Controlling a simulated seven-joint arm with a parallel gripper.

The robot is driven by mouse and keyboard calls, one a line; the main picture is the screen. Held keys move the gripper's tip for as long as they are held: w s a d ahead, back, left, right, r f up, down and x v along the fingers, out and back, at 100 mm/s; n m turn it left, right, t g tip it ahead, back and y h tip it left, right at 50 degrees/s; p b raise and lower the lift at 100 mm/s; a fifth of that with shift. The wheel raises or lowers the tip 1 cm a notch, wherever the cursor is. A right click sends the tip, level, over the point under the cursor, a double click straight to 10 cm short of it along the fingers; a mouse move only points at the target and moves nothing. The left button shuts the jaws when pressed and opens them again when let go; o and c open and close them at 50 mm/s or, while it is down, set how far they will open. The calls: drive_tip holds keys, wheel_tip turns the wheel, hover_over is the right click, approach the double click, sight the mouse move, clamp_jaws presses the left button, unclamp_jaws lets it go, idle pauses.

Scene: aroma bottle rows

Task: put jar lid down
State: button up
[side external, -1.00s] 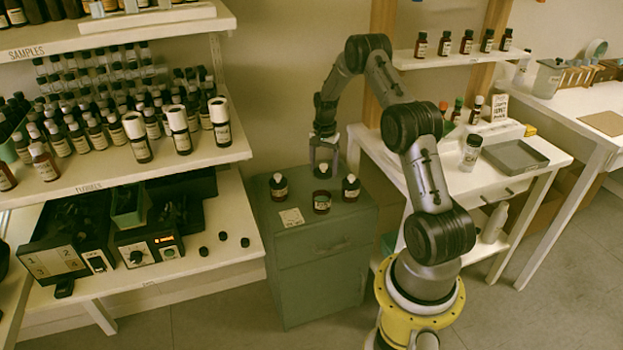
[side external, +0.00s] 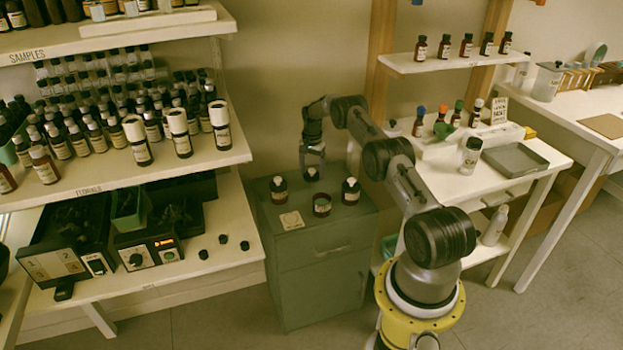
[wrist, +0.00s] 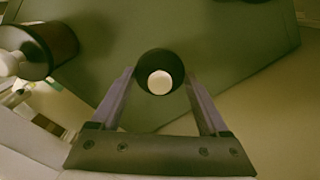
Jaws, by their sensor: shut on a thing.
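The jar lid (side external: 312,174), black with a white spot on top, is held between the fingers of my gripper (side external: 312,164). In the wrist view the lid (wrist: 160,72) sits between both fingertips (wrist: 160,92). It is over the back part of the green cabinet top (side external: 262,196); I cannot tell whether it touches the surface. The open amber jar (side external: 322,204) stands in front of the lid, without a cover.
Dark capped bottles stand on the cabinet left (side external: 278,190) and right (side external: 350,191) of the jar. A pale label card (side external: 291,220) lies at the front left. A bottle (wrist: 45,48) shows at the wrist view's upper left. The shelving (side external: 200,165) stands close on the left.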

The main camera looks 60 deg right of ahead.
sight(311, 178)
drive_tip(key=shift+w+d+f, duration=0.15)
drive_tip(key=shift+f, duration=1.7)
drive_tip(key=shift+f, duration=0.15)
drive_tip(key=o, duration=1.2)
